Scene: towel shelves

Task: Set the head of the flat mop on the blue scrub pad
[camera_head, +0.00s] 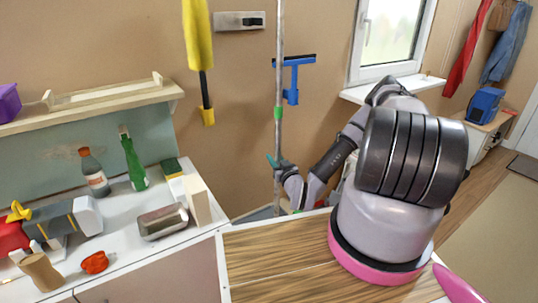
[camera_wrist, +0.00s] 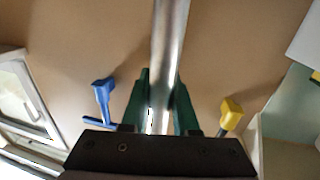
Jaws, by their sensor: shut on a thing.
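The flat mop's long metal handle (camera_head: 279,70) stands close to upright near the wall, with a green band partway up. My gripper (camera_head: 277,162) is shut on the handle low down. In the wrist view the handle (camera_wrist: 170,35) runs between the green fingers of my gripper (camera_wrist: 160,105). The lower end of the handle drops behind the counter edge, so the mop head is hidden. I cannot make out the blue scrub pad in either view.
A blue squeegee (camera_head: 292,72) and a yellow duster (camera_head: 198,40) hang at the wall on either side of the handle. A white counter (camera_head: 115,215) with bottles and a metal tin (camera_head: 163,222) is at left. A wooden top (camera_head: 270,265) lies in front. Open floor (camera_head: 485,215) shows at right.

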